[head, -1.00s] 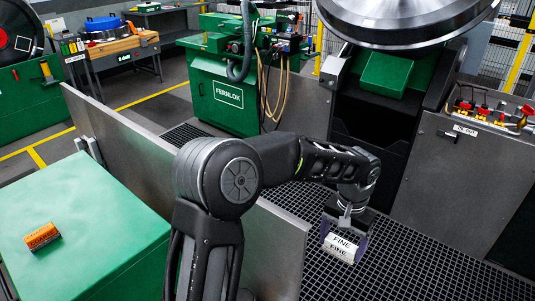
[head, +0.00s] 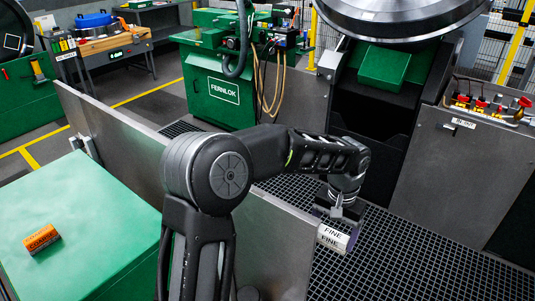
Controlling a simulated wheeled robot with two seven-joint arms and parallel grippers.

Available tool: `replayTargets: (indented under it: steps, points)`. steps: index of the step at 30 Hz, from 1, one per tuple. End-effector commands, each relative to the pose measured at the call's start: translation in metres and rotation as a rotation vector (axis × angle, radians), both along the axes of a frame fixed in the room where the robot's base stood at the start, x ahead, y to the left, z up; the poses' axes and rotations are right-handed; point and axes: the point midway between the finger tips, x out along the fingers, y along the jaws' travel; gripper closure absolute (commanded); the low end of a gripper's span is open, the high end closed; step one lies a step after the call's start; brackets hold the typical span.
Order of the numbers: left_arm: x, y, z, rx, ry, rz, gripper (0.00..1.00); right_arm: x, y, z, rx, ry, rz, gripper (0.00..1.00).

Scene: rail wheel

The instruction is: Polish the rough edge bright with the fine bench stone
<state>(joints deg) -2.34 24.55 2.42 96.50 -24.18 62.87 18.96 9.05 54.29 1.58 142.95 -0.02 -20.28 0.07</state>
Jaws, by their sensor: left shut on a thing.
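My left gripper (head: 336,215) is shut on the fine bench stone (head: 333,238), a pale block lettered FINE. It holds the stone above the dark floor grating, just to the right of the steel panel. The large steel wheel (head: 395,18) is at the top right, cut off by the picture's upper edge. The stone is apart from the wheel, well below and to its left. I cannot make out a rough edge on the wheel. My right gripper is not in view.
An orange coarse stone (head: 41,239) lies on the green bench top (head: 95,225) at the left. A steel panel (head: 245,220) stands between that bench and the grating (head: 385,262). A control box (head: 475,170) with red levers stands at the right. The green FERNLOK machine (head: 222,90) is behind.

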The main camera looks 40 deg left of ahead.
Motion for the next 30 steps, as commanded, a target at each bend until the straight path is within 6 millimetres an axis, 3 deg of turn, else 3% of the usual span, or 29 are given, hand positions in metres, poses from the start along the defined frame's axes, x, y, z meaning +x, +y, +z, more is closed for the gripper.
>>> replayTargets:
  steps: [1, 8, 12, 15, 20, 30]
  points:
    - [0.000, 0.008, 0.020, 0.004, -0.006, 0.028, 0.56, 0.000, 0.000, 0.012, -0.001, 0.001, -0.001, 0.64]
    - [-0.018, 0.064, 0.110, 0.022, -0.013, 0.258, 0.56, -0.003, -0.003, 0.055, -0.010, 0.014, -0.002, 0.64]
    - [-0.039, 0.101, 0.170, 0.018, -0.013, 0.430, 0.56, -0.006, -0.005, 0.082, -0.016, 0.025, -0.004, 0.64]
    - [-0.055, 0.121, 0.203, 0.008, -0.010, 0.547, 0.56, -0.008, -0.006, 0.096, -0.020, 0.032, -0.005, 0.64]
    - [-0.078, 0.140, 0.226, -0.004, -0.004, 0.698, 0.56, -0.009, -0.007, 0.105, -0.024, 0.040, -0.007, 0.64]
    - [-0.084, 0.144, 0.227, -0.007, -0.002, 0.744, 0.56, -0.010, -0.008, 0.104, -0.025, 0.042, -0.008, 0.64]
